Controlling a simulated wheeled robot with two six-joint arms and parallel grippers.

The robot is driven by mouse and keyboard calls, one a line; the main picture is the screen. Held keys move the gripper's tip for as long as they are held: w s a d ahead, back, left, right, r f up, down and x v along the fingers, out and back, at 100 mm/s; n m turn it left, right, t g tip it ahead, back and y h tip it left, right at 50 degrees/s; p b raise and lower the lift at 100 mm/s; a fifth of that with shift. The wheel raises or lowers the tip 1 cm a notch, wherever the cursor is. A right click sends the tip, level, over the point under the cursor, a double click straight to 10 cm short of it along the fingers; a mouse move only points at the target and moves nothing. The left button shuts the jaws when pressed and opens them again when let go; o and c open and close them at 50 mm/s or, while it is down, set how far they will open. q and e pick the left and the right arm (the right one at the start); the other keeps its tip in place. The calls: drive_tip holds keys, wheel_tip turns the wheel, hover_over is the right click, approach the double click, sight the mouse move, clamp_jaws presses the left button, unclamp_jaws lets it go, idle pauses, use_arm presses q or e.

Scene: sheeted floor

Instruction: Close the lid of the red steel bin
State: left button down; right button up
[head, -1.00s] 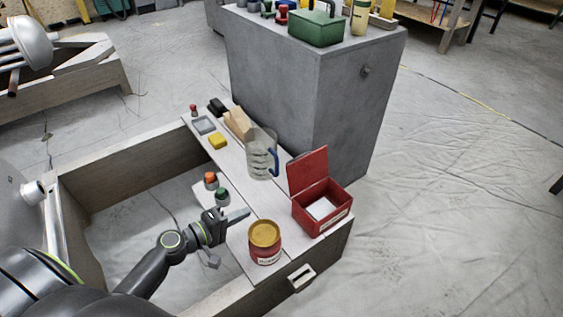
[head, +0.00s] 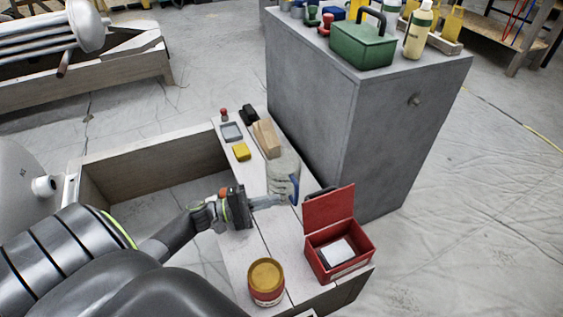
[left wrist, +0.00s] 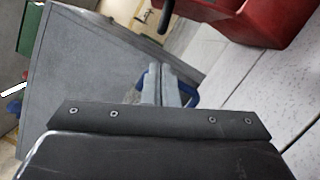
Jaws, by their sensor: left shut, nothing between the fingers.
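The red steel bin (head: 338,262) stands on the white bench top at the right, with its lid (head: 329,208) raised upright along its back edge. A white item lies inside it. Part of the bin also shows at the top right of the left wrist view (left wrist: 262,22). My left gripper (head: 284,199) is shut and empty. It reaches over the bench, left of the bin and apart from it, with its tips in front of the clear jug in the head view. The gripper also shows in the left wrist view (left wrist: 161,72). My right gripper is not in view.
A red jar with a yellow lid (head: 266,283) stands left of the bin, near the front. A yellow block (head: 241,152) lies farther back. A grey cabinet (head: 390,140) rises behind the bench.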

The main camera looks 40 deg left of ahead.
use_arm(q)
drive_tip(key=x, duration=0.8)
drive_tip(key=shift+b, duration=0.3)
drive_tip(key=shift+d, duration=0.1)
drive_tip(key=shift+w, duration=0.1)
